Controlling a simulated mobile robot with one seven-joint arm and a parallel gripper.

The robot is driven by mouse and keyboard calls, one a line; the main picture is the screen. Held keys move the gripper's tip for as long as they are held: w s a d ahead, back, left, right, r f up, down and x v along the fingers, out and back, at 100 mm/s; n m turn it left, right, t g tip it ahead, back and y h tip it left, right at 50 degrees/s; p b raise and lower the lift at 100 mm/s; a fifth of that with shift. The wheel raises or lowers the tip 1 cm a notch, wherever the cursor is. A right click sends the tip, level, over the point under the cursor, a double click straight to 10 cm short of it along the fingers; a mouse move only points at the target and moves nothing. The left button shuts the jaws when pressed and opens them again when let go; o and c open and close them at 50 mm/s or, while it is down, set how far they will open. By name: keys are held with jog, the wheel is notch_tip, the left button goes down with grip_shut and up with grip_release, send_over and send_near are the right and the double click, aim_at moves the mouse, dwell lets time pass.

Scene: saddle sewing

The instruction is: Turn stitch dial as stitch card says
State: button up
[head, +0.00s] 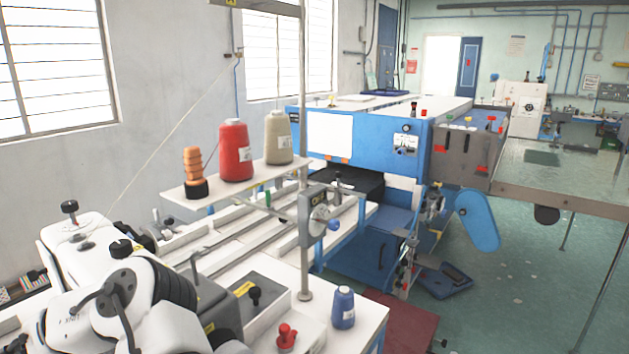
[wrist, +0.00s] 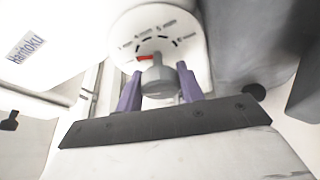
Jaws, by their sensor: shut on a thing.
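In the wrist view, the stitch dial is a round white plate (wrist: 150,22) with small printed marks around a dark arc. A grey knob (wrist: 158,80) stands out from its middle, and a red pointer (wrist: 145,58) lies at the left end of the arc. My gripper (wrist: 160,76) has purple fingers on both sides of the knob and is shut on it. The printed marks are too blurred to read surely. I cannot make out the stitch card in either view. My gripper and the dial do not show in the head view.
A white body labelled Haritoku (wrist: 27,47) is left of the dial. In the head view, a shelf holds a red thread cone (head: 235,150) and a beige cone (head: 278,138). A blue spool (head: 343,308) stands at the table's front edge. A large blue machine (head: 380,135) is behind.

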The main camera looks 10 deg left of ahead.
jog(key=shift+m, duration=0.3)
jog(key=shift+f+m+t+y+b, duration=0.15)
jog(key=shift+m+t+y+b, duration=0.25)
jog(key=shift+m+y, duration=0.25)
jog(key=shift+m+t, duration=0.3)
jog(key=shift+m, duration=0.25)
jog(key=shift+m+y+b, duration=0.35)
jog(key=shift+m+b, duration=0.05)
jog(key=shift+b, duration=0.25)
jog(key=shift+m+t+b, duration=0.5)
jog(key=shift+m+b, duration=0.2)
jog(key=shift+b, duration=0.15)
jog(key=shift+y, duration=0.3)
jog(key=shift+o, duration=0.2)
